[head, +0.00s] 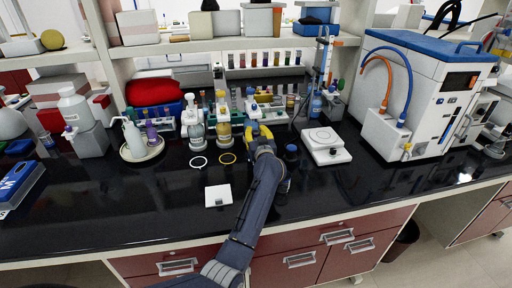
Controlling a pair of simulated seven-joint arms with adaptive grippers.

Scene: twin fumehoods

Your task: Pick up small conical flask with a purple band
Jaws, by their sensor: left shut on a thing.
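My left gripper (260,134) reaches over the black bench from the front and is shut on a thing. The hand and arm hide most of what it holds, and I cannot make out a purple band there. A bottle top with a blue and white cap (251,102) shows just behind the gripper. Left of it stand a flask with yellow contents (223,129) and a clear flask with a pale band (194,126). A small purple item (151,132) stands by a white pump bottle (131,137) at the left. My right gripper is out of view.
A large white instrument (420,95) stands farther right.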

